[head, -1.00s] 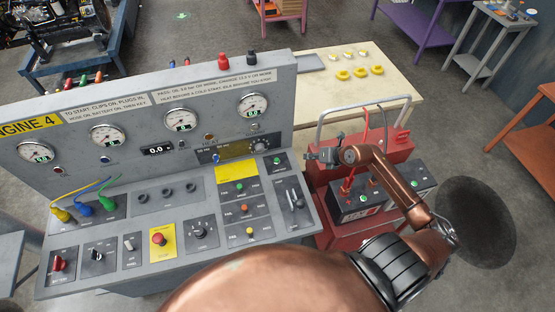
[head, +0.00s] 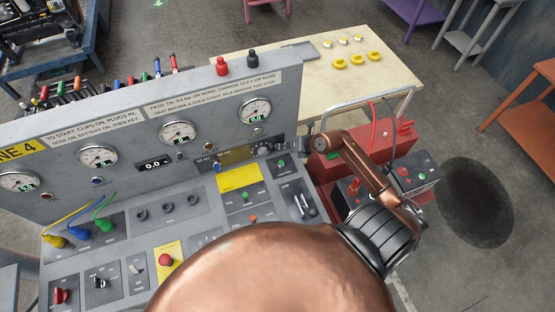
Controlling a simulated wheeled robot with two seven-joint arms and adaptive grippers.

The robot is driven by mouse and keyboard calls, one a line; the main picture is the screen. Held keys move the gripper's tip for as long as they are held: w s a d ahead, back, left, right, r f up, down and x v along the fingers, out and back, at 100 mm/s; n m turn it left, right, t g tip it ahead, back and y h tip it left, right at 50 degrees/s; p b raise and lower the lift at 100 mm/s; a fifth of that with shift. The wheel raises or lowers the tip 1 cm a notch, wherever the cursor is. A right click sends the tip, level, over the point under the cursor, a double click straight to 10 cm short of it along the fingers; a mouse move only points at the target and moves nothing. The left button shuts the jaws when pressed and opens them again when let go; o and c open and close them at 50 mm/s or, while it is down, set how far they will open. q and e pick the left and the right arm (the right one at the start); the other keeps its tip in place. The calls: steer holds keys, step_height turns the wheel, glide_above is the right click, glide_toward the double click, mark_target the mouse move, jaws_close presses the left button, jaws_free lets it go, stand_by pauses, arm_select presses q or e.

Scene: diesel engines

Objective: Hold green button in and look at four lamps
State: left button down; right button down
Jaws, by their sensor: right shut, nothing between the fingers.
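A grey sloped engine panel (head: 210,73) fills the left and middle. At its right end are a small green button or lamp (head: 281,163) on a dark plate, another green one (head: 244,196) below the yellow label, and an orange one (head: 253,218) lower down. On the upright face are small lamp-like dots, one blue (head: 97,181) and one reddish (head: 47,197); I cannot tell which are lit. My right gripper (head: 308,145) is shut and empty beside the panel's right end, above and right of the upper green button; contact is unclear. My left gripper is out of view.
A red battery cart (head: 340,140) with clamps and cables stands right of the panel, under my right arm. A cream table (head: 310,82) with yellow rings stands behind. My copper arm hides the panel's lower front. Open floor lies to the right.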

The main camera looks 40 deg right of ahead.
steer(key=s, duration=0.1)
steer(key=b, duration=0.7)
glide_above(283, 163)
step_height(283, 163, down, 7)
steer(key=shift+w+r, duration=0.1)
steer(key=shift+f+b, duration=0.3)
steer(key=shift+f, duration=0.65)
steer(key=shift+f, duration=0.15)
steer(key=shift+f, duration=0.35)
steer(key=shift+f+b, duration=0.4)
steer(key=shift+f, duration=0.2)
stand_by(4.6)
